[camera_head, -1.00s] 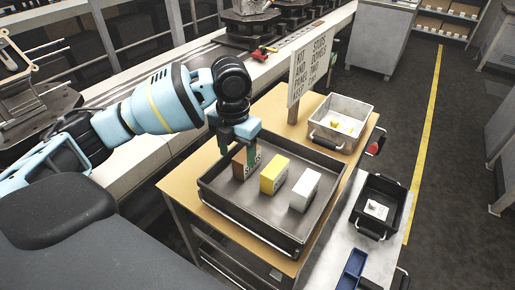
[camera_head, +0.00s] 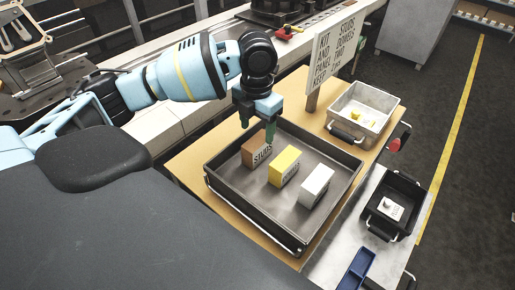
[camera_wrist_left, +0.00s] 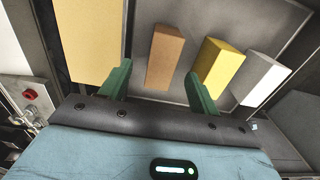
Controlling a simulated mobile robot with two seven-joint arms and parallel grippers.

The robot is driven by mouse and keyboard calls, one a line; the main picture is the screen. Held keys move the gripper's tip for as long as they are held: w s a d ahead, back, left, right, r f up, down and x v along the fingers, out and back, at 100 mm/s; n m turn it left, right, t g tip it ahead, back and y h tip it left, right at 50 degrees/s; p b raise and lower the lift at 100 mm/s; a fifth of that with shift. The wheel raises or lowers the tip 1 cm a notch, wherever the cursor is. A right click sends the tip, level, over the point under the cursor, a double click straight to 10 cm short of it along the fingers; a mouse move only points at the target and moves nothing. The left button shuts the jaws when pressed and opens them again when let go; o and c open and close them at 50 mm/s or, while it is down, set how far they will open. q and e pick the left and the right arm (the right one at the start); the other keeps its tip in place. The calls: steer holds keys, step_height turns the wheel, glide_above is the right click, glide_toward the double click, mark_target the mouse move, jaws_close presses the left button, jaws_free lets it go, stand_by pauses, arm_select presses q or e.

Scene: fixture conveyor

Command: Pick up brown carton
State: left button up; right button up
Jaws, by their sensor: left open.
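My left gripper (camera_head: 257,132) is open and empty just above the brown carton, pointing down. In the left wrist view the brown carton (camera_wrist_left: 166,50) lies between the lines of the two green fingers (camera_wrist_left: 158,72), apparently beyond their tips. The right finger hides a little of the carton's top in the head view. My right gripper is not in view.
The tray stands on a tan table (camera_head: 195,160). A lettered sign (camera_head: 325,62) rises behind it. A light bin (camera_head: 364,110) and a black bin (camera_head: 392,203) are to the right, with a blue tray (camera_head: 356,268) in front. A conveyor (camera_head: 175,125) runs behind.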

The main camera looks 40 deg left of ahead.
mark_target(257, 140)
arm_select(q)
step_height(257, 140, down, 5)
steer(key=shift+s+d+r, duration=0.1)
steer(key=shift+d, duration=0.05)
steer(key=shift+c, duration=0.4)
steer(key=c, duration=1)
